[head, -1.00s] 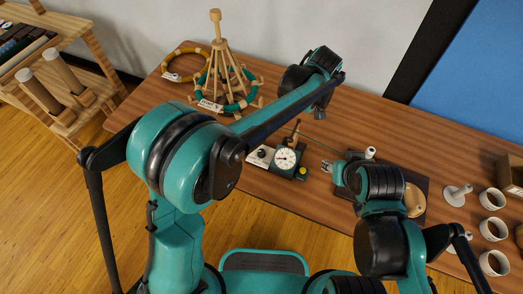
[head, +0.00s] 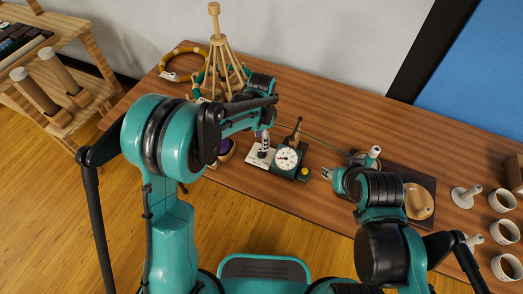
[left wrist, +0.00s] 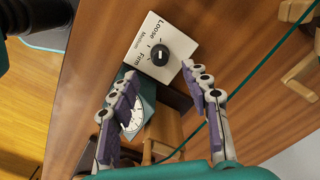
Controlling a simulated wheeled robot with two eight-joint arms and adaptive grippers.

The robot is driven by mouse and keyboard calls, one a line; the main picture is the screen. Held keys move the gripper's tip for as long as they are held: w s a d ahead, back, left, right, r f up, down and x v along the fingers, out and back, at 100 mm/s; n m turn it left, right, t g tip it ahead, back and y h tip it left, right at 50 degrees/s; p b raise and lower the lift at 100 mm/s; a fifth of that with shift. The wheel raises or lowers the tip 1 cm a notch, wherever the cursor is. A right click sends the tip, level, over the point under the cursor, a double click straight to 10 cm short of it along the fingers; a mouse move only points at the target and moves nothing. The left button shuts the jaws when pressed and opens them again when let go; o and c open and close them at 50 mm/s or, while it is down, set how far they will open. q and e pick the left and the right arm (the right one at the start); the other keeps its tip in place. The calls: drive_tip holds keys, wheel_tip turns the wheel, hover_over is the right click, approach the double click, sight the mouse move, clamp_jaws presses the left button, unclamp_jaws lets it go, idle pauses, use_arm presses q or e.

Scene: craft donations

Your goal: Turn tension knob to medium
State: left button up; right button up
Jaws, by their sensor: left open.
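The tension knob (left wrist: 160,55) is a round black knob on a white plate (left wrist: 150,32) marked Loose, Medium and Firm. A small white mark shows on the knob; I cannot read for sure which label it points to. In the head view the plate (head: 256,160) lies left of the dial, with the knob largely hidden by my left gripper (head: 264,147). In the left wrist view my left gripper (left wrist: 158,72) is open, its purple-padded fingers apart at either side near the knob, not visibly touching it. My right gripper (head: 327,174) hangs over the table right of the dial, its jaws too small to read.
A teal box with a white dial (head: 287,159) and yellow button stands beside the plate. A green strand (left wrist: 250,70) runs past. A wooden yarn stand (head: 222,60) is behind, a round purple-filled thing (head: 226,149) at left. White cups (head: 502,201) stand at far right.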

sight(261, 153)
use_arm(q)
wheel_tip(261, 153, down, 7)
drive_tip(key=shift+f+b, duration=0.1)
drive_tip(key=shift+b, duration=1.15)
clamp_jaws()
